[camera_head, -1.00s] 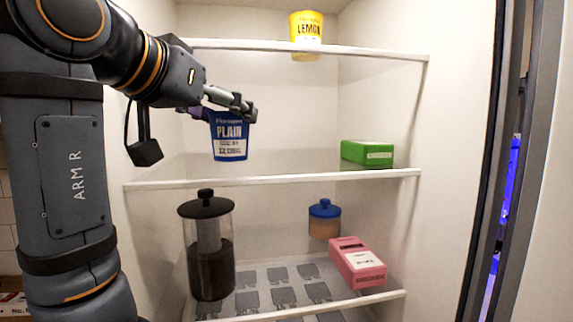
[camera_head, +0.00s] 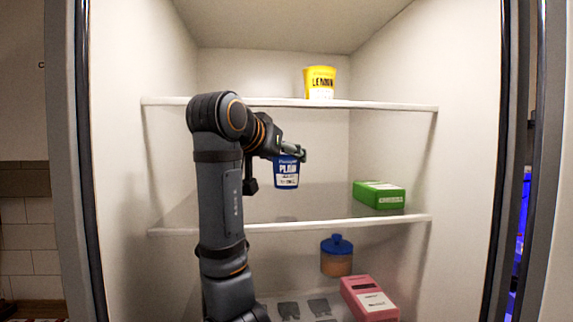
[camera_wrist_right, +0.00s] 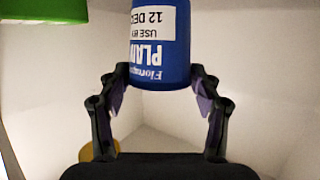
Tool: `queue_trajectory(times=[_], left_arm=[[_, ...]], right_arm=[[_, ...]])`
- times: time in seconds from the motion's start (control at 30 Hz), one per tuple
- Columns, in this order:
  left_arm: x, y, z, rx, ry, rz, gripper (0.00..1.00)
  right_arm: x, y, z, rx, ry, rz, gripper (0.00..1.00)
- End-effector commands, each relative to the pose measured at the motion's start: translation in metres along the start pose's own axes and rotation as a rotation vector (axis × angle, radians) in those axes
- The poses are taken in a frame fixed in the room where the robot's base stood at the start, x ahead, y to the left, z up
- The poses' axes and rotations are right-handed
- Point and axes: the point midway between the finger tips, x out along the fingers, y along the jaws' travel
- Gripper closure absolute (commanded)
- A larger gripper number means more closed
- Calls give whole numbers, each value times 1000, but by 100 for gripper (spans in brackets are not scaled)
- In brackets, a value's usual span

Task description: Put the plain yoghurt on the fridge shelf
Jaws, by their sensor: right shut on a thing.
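The plain yoghurt (camera_head: 287,174) is a blue tub with a white label. My right gripper (camera_head: 291,154) is shut on it near its top rim. It hangs upright above the middle fridge shelf (camera_head: 330,223), with its base apparently clear of the surface. In the right wrist view the tub (camera_wrist_right: 160,55) sits between the two fingers of the right gripper (camera_wrist_right: 160,88), and its lettering appears upside down. My left gripper is not in view.
A yellow lemon tub (camera_head: 319,82) stands on the top shelf (camera_head: 240,102). A green box (camera_head: 379,195) lies at the right of the middle shelf. Below are a jar with a blue lid (camera_head: 337,256) and a pink box (camera_head: 369,298). The middle shelf's centre is clear.

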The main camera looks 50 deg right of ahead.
Motion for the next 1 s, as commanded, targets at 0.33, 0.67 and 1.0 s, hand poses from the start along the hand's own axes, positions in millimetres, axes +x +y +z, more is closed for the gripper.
queue_trajectory(times=[0.33, 0.67, 1.0], left_arm=[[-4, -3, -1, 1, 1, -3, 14], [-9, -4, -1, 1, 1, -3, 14], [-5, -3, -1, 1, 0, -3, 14]], right_arm=[[18, 0, -3, 0, 0, 0, 72], [27, 0, 29, 1, 0, 0, 72], [28, 0, 33, 0, -1, 0, 30]])
